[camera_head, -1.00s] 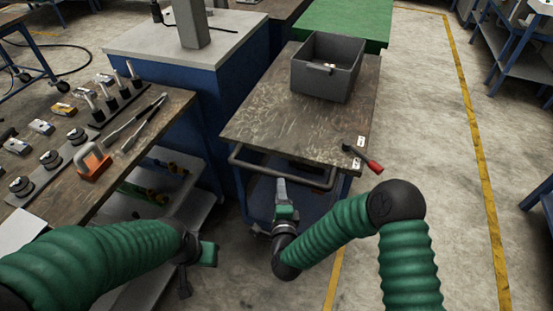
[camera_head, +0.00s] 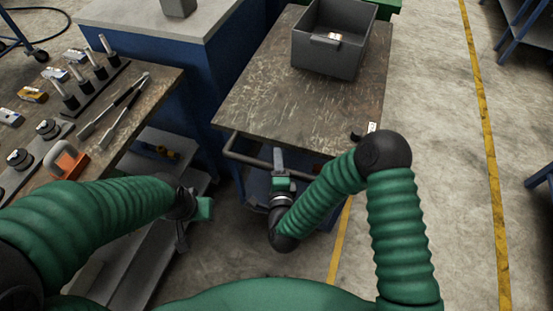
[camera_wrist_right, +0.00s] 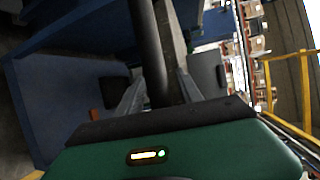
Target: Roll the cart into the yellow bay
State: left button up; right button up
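The cart has a worn brown top (camera_head: 270,95) and a grey bar handle (camera_head: 247,157) along its near edge. My right gripper (camera_head: 278,160) is at that handle. I cannot tell which area is the yellow bay.
A grey bin (camera_head: 326,55) stands on the cart top. A blue cabinet with a grey top (camera_head: 165,25) stands close along the cart's left side. Open floor (camera_head: 430,110) lies to the right.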

jog(key=shift+w+d+f, duration=0.1)
grip_shut()
jog(key=shift+f, duration=0.15)
dwell(0.9)
